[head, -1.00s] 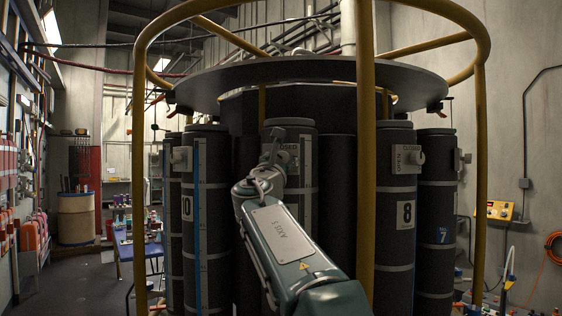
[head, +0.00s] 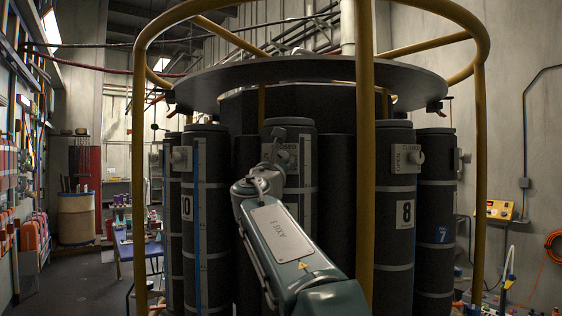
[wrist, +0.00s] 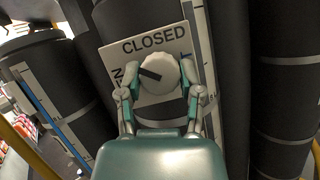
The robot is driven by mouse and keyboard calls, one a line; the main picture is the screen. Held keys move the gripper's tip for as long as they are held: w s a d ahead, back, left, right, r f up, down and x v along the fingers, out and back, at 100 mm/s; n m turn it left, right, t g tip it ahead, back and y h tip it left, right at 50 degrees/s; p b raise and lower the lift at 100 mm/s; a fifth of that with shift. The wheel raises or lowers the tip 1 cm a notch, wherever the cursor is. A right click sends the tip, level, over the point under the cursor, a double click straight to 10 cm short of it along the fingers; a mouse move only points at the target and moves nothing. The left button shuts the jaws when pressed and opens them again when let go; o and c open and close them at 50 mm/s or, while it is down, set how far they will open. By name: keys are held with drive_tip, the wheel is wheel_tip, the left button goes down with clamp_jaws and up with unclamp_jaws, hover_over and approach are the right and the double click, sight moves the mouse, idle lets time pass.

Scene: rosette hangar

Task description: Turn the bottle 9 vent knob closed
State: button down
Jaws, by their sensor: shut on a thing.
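The bottle 9 vent knob (wrist: 160,75) is a pale round knob with a black pointer line, on a white plate (wrist: 174,38). "CLOSED" is printed at the plate's top and a partly hidden word ending in "N" at its left. The pointer aims left and slightly up, nearer that word than "CLOSED". My gripper (wrist: 160,88) is shut on the knob, one finger on each side. In the head view, bottle 9 (head: 290,125) is the dark cylinder behind my gripper (head: 278,150), which hides most of the knob.
Bottle 10 (head: 205,160) stands to the left and bottle 8 (head: 397,180) to the right, each with its own plate and knob. A yellow frame post (head: 366,150) rises close to the right of my arm. A dark round canopy (head: 310,70) hangs above.

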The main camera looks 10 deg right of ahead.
drive_tip(key=shift+w+a+m, duration=0.1)
drive_tip(key=shift+m, duration=0.2)
drive_tip(key=m+g+h, duration=0.1)
drive_tip(key=m, duration=0.1)
drive_tip(key=m+g, duration=0.1)
drive_tip(key=m, duration=0.2)
drive_tip(key=shift+h, duration=0.4)
drive_tip(key=shift+m+g+h, duration=0.3)
drive_tip(key=shift+m+g, duration=0.25)
drive_tip(key=shift+m, duration=0.75)
drive_tip(key=shift+m+g+h, duration=0.3)
drive_tip(key=shift+m+g, duration=0.25)
drive_tip(key=shift+m, duration=0.75)
drive_tip(key=shift+w+f+m, duration=0.1)
drive_tip(key=shift+m, duration=0.3)
drive_tip(key=shift+g, duration=0.3)
drive_tip(key=shift+c, duration=1.3)
unclamp_jaws()
drive_tip(key=shift+a, duration=0.1)
drive_tip(key=shift+s, duration=0.2)
